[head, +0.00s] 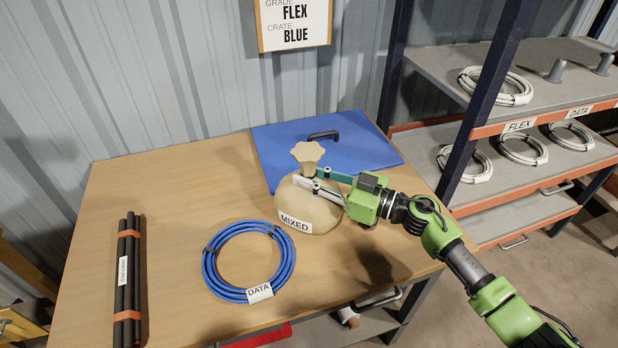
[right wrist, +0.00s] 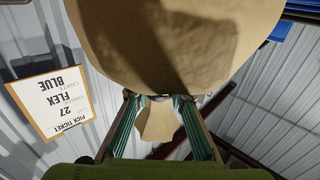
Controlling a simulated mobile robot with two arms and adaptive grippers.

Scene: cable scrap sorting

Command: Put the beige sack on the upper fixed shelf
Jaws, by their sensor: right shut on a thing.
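The beige sack (head: 306,211) with a "MIXED" label is at the back middle of the table, upright, in front of the blue lid (head: 350,144). My right gripper (head: 318,182) is shut on its neck, below the flared top. In the right wrist view, the sack (right wrist: 180,40) fills the top and its neck sits between the fingers (right wrist: 158,98). I cannot tell whether its base touches the table. The upper shelf (head: 440,66) of the rack at the right carries white coils and grey pegs. My left gripper is not in view.
A blue "DATA" cable coil (head: 207,271) lies in front of the sack on the wooden table (head: 180,200). Black rods (head: 130,275) lie at the left. A dark blue post (head: 484,95) stands at the rack's front corner. The lower shelf (head: 500,175) holds several coils.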

